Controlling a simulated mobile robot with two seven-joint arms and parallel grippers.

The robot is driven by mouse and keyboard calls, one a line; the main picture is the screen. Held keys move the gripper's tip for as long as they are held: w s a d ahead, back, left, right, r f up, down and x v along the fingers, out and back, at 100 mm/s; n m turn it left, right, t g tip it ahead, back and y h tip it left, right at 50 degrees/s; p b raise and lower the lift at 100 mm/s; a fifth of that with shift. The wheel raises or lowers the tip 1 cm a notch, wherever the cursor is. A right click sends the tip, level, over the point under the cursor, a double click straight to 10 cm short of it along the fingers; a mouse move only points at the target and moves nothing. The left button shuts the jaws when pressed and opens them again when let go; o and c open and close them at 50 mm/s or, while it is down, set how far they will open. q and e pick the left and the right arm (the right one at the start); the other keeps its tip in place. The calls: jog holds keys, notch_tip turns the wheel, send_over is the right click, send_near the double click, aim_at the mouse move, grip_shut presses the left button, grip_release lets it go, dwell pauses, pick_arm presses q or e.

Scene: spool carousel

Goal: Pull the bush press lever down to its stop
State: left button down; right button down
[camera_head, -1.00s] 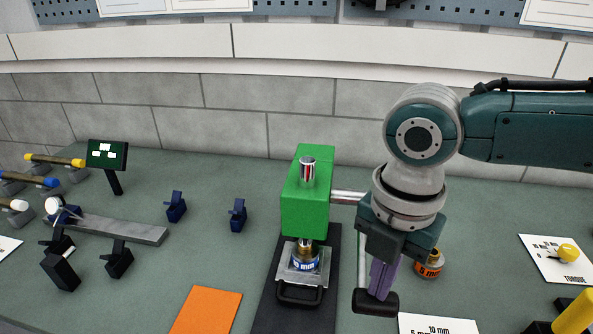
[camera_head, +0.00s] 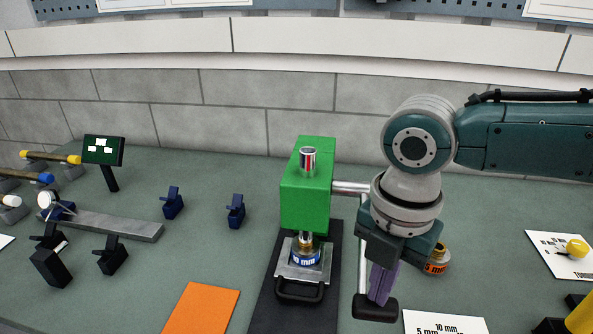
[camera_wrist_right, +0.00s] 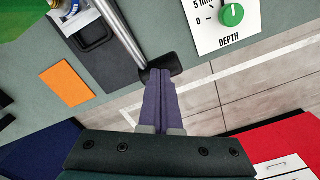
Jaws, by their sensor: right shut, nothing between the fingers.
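The green bush press (camera_head: 306,192) stands on a dark base plate in the middle of the bench. Its lever (camera_head: 363,255) hangs down on the right side from a metal shaft and ends in a black handle (camera_head: 374,308). A bush marked in mm (camera_head: 306,257) sits under the ram on the press's plate. My right gripper (camera_head: 380,297) is shut with nothing between its purple fingers, and its tips are at the black handle. In the right wrist view the fingertips (camera_wrist_right: 161,72) overlap the handle (camera_wrist_right: 162,68); I cannot tell if they touch. My left gripper is not in view.
An orange-banded bush (camera_head: 437,260) stands right of the gripper. White cards (camera_head: 445,322) lie at the front and right. An orange mat (camera_head: 202,309) lies left of the press.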

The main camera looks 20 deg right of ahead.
jog(key=shift+w+d+f+b, duration=0.15)
jog(key=shift+f+b, duration=0.2)
jog(key=shift+f, duration=0.3)
jog(key=shift+f+b, duration=0.4)
jog(key=shift+b, duration=0.05)
jog(key=r+p, duration=0.1)
jog(key=p, duration=0.1)
jog(key=r+p, duration=0.2)
jog(key=s+r+p, duration=0.1)
jog(key=r+p, duration=0.1)
jog(key=shift+a+r+p, duration=0.2)
jog(key=shift+a+p, duration=0.15)
jog(key=shift+a, duration=0.05)
jog(key=shift+s+r+p, duration=0.2)
jog(key=shift+r+p, duration=0.05)
jog(key=shift+p, duration=0.15)
notch_tip(320, 180, up, 16)
jog(key=p, duration=1.5)
jog(key=shift+w+d, duration=0.2)
jog(key=shift+w, duration=0.25)
